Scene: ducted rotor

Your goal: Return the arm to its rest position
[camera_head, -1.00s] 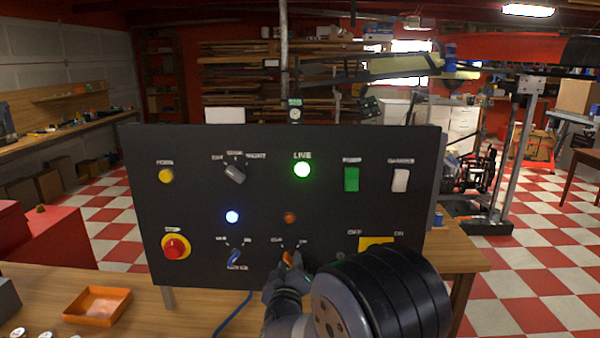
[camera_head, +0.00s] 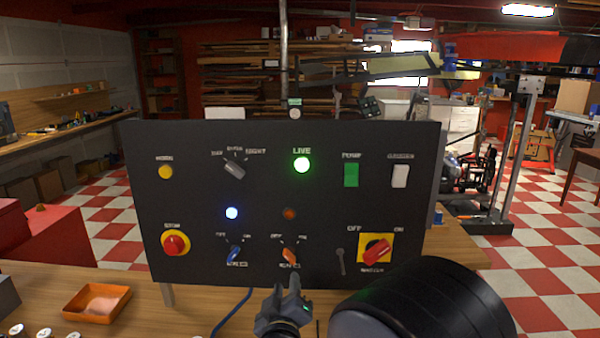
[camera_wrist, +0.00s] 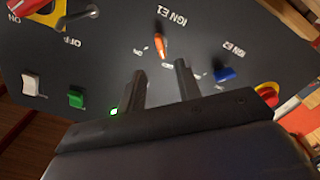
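My gripper (camera_head: 287,288) is in front of the lower middle of the black control panel (camera_head: 330,190), just below the orange switch (camera_head: 290,256). In the wrist view my gripper (camera_wrist: 160,70) has its two dark fingers apart with nothing between them. The orange switch, labelled IGN E1, shows beyond the fingertips in the wrist view (camera_wrist: 160,46), clear of them. The blue switch (camera_head: 234,253) sits to its left in the head view. My arm's black rounded link fills the lower right of the head view.
The panel stands on a wooden bench (camera_head: 210,300). It carries a red rotary switch (camera_head: 377,252) on yellow, a red stop button (camera_head: 174,243), a lit green LIVE lamp (camera_head: 302,165) and a lit blue lamp (camera_head: 232,213). An orange tray (camera_head: 97,303) lies at left.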

